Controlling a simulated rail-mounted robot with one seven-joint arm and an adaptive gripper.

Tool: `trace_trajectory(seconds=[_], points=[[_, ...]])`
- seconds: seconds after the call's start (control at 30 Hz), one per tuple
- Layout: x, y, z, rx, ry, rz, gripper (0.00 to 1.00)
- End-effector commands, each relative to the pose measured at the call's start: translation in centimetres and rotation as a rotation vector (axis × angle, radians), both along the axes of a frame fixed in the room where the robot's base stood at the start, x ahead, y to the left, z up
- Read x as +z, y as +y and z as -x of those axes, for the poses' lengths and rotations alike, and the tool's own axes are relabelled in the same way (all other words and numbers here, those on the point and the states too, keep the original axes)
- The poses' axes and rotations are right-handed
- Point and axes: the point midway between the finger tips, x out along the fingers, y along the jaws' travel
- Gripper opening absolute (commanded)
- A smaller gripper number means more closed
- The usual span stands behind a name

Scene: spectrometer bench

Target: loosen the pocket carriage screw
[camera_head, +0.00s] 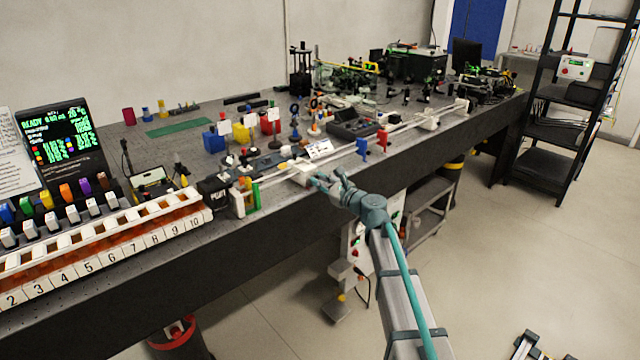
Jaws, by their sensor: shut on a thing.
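The pocket carriage seems to be the small white block (300,175) on the pale rail along the bench's front edge. My gripper (318,181) reaches in from the right, with its fingertips at the block's front right side. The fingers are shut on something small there. It appears to be the carriage screw, but the fingers hide it and its turn cannot be seen.
A numbered white rack (105,245) fills the front left of the bench. Blue (362,147) and red (382,141) holders stand on the rail to the right. Coloured blocks and optics stand behind it. A black shelf (565,90) stands at right, beyond open floor.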

Motion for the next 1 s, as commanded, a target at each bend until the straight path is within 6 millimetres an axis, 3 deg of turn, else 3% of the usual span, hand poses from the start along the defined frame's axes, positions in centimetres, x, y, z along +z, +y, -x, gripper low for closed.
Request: trace_trajectory(seconds=[1.0], points=[[-0.59, 0.0, -0.05, 0.001, -0.658, 0.619, 0.0]])
